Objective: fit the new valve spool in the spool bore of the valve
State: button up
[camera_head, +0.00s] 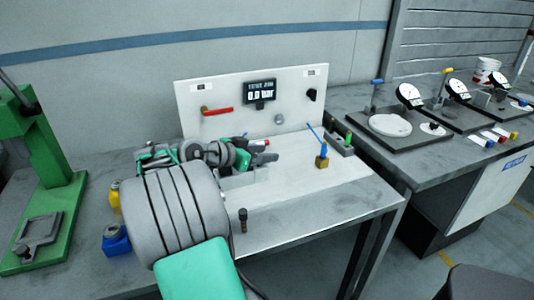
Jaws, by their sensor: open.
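My gripper (262,147) is at the middle of the bench, in front of the white test panel. It is small and partly hidden by my own arm, and I see nothing clearly held in it. A grey block (245,178), perhaps the valve, sits under the gripper and is partly covered by my arm; its bore cannot be made out. A dark, slim part (243,218) stands upright near the bench's front edge, apart from the gripper. I cannot tell whether it is the new valve spool.
A brass block with a blue top (322,157) stands to the right. A dark rack (341,143) with a green-topped part is behind it. The test panel (207,133) reads 0.0 bar. A green press (38,200) stands left. The light bench area right of centre is clear.

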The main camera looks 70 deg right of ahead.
jog(key=v, duration=0.6)
jog(key=shift+w+d+f, duration=0.1)
jog(key=shift+w+f, duration=0.05)
jog(key=shift+w+a, duration=0.1)
jog(key=shift+a, duration=0.2)
jog(key=shift+r, duration=0.25)
jog(key=shift+r, duration=0.1)
